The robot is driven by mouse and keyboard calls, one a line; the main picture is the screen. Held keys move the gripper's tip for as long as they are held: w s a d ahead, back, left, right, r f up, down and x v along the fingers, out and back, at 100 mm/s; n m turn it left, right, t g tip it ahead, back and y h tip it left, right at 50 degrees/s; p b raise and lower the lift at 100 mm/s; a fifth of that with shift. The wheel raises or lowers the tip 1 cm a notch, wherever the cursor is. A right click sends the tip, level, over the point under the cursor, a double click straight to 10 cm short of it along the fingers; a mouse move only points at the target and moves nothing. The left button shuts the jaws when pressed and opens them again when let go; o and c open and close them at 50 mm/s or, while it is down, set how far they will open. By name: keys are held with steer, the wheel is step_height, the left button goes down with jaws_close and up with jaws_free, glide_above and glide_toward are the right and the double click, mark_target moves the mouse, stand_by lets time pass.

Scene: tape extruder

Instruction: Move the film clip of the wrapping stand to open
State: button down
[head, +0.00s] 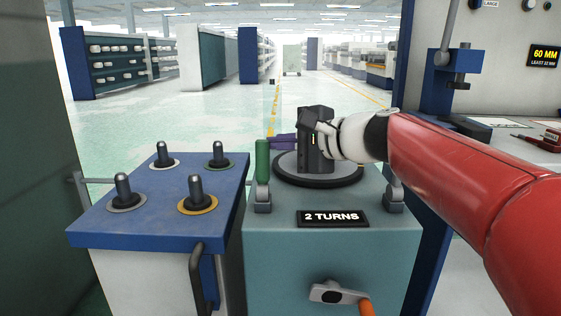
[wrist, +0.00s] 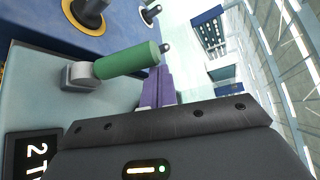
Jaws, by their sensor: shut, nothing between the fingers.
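The wrapping stand (head: 340,260) is a teal box with a dark round turntable (head: 335,180) on top and a "2 TURNS" label on its front. A green handle (head: 262,160) stands upright in a grey bracket at the stand's left edge; I take it to be the film clip, but no label confirms this. The wrist view shows the green handle (wrist: 127,62) and its bracket too. My gripper (head: 270,142) is shut and empty above the turntable, its purple fingers pointing left. The fingertips (wrist: 160,74) are close to the handle's upper part; I cannot tell whether they touch.
A blue-topped cabinet (head: 165,205) with several black knobs stands close on the left. An orange-handled crank (head: 345,295) sticks out of the stand's front. A second grey bracket (head: 394,200) sits at the stand's right edge, partly behind my arm. A blue post rises at the right.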

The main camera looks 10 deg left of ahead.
steer(key=shift+s+d+r, duration=0.1)
steer(key=shift+s+r, duration=0.05)
steer(key=shift+s, duration=0.4)
steer(key=shift+s+d+r, duration=0.1)
steer(key=shift+s+r, duration=0.05)
steer(key=shift+s, duration=0.35)
steer(key=shift+s+d, duration=0.1)
steer(key=shift+d, duration=0.05)
